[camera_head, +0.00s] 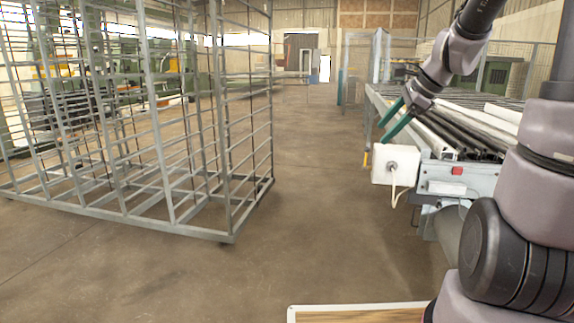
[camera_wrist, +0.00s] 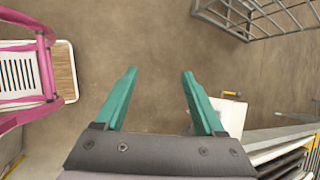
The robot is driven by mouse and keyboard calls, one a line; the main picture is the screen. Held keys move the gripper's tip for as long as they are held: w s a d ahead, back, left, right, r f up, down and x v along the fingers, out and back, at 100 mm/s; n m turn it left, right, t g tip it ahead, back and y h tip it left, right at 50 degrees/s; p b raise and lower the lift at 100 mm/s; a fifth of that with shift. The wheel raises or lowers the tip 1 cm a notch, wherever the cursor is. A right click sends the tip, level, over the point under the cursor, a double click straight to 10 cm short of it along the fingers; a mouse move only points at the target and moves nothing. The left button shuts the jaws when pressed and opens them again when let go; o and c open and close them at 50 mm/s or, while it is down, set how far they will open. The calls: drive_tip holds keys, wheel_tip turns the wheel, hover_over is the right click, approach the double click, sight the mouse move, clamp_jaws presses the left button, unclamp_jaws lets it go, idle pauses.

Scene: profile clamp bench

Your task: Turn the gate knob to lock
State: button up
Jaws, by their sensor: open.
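A white box (camera_head: 395,165) is mounted at the near left corner of the clamp bench (camera_head: 475,180). A small grey round part, which looks like the knob (camera_head: 392,166), sits on its near face, and a white cable hangs below it. My gripper (camera_head: 382,133) is open and empty, with teal fingers above and slightly left of the box. In the wrist view my gripper (camera_wrist: 159,72) has bare floor between its fingertips. The box (camera_wrist: 231,114) shows beside the right finger, partly covered by it; the knob cannot be made out there.
A red button (camera_head: 457,170) is on the bench end. Dark and light profiles (camera_head: 455,120) lie on the bench. A tall grey metal rack (camera_head: 150,150) stands at left. A wood-topped board (camera_head: 355,314) is at the near edge. The floor between rack and bench is clear.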

drive_tip(key=s+r+n+t+h, duration=0.1)
drive_tip(key=s+r+n, duration=0.3)
drive_tip(key=s+n, duration=0.3)
drive_tip(key=s+r+n+t+h, duration=0.1)
drive_tip(key=s+r+n+h, duration=0.1)
drive_tip(key=s+n, duration=0.5)
drive_tip(key=s+r, duration=0.1)
drive_tip(key=s, duration=0.2)
drive_tip(key=shift+s+a+r+n, duration=0.2)
drive_tip(key=shift+a+r+n, duration=0.1)
drive_tip(key=shift+a+r, duration=0.1)
